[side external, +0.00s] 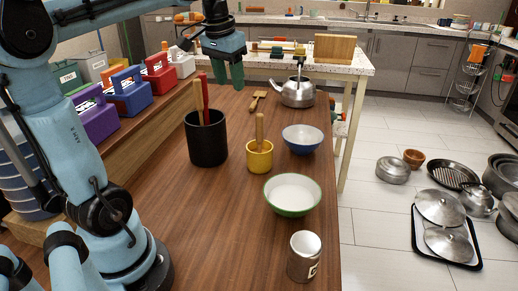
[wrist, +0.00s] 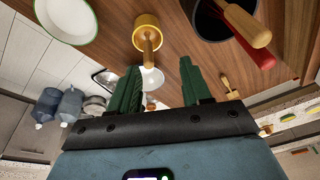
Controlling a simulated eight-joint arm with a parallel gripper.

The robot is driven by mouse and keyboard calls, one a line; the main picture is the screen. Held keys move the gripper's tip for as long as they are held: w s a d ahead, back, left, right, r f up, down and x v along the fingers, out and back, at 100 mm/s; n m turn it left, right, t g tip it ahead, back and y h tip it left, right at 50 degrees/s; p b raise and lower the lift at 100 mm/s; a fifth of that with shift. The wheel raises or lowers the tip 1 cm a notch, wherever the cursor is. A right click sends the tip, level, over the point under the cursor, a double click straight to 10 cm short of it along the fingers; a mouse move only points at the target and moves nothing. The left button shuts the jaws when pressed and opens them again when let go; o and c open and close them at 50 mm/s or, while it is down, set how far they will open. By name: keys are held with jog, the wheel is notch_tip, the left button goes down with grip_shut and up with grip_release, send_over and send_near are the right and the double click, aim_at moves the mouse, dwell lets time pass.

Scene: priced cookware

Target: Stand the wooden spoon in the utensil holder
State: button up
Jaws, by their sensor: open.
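A wooden utensil, seemingly the spoon (side external: 257,100), lies on the wooden table left of the kettle; it is small in the wrist view (wrist: 227,84), and its head shape is hard to tell. The black utensil holder (side external: 207,147) stands upright nearer the camera, with a red handle and a wooden handle sticking out. The holder also shows at the top of the wrist view (wrist: 208,22). My gripper (side external: 230,87) is open and empty, pointing down above the table, between the holder and the lying utensil in the picture. Its two green fingers are apart in the wrist view (wrist: 159,68).
A yellow pot (side external: 260,160) with an upright wooden handle stands right of the holder. A blue bowl (side external: 302,141), a green-rimmed bowl (side external: 292,197), a mug (side external: 304,258) and a kettle (side external: 298,93) line the right side. Coloured boxes (side external: 126,95) stand left. The front middle table is clear.

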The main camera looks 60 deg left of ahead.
jog(key=s+d+f+m+t, duration=0.1)
jog(key=s+d+f+t, duration=0.1)
jog(key=d+f, duration=0.4)
jog(key=s+d+f+m+t+h, duration=0.1)
jog(key=s+d+f+m+t, duration=0.1)
jog(key=d+f, duration=0.5)
jog(key=d+t, duration=0.1)
jog(key=d, duration=0.4)
jog(key=shift+s, duration=0.15)
